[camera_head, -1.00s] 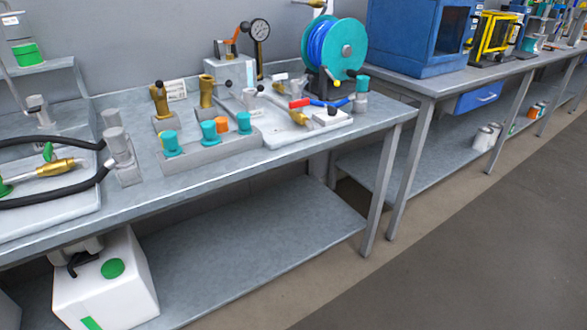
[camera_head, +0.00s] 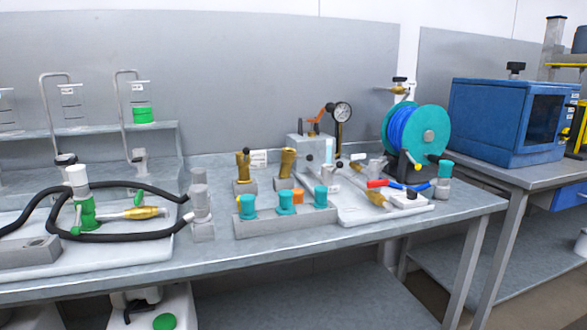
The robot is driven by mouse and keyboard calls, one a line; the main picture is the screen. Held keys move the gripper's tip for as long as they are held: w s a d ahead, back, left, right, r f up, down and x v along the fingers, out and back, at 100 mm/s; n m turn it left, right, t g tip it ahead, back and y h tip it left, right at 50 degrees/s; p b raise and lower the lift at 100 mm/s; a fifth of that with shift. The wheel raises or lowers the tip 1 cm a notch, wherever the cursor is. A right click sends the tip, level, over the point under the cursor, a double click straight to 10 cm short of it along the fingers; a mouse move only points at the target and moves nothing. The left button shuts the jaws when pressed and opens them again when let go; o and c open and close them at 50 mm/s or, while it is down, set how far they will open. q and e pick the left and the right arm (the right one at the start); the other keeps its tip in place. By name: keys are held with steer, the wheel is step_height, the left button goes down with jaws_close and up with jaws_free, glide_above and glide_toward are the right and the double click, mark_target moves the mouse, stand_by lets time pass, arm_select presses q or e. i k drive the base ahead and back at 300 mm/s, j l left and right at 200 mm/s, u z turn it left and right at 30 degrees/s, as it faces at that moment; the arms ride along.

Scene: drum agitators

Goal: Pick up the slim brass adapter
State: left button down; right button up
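Two upright brass fittings stand side by side in grey blocks near the back of the bench. The left brass fitting (camera_head: 243,167) has a small dark tip on top and looks a little narrower. The right brass fitting (camera_head: 287,162) looks a little thicker and leans slightly. I cannot tell for sure which of them is the slim brass adapter. A small white label (camera_head: 259,158) stands between them. Neither of my grippers is in view.
A grey rack (camera_head: 285,220) with several teal-capped parts stands in front of the brass fittings. A white tray (camera_head: 355,217) with tools and a blue hose reel (camera_head: 410,130) are to the right. A black hose (camera_head: 105,238) loops on the left tray. The bench's front strip (camera_head: 300,250) is clear.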

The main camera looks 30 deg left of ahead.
mark_target(287, 157)
steer(key=u, duration=0.4)
steer(key=i+l+u, duration=0.7)
steer(key=l+u, duration=0.2)
steer(key=l, duration=0.1)
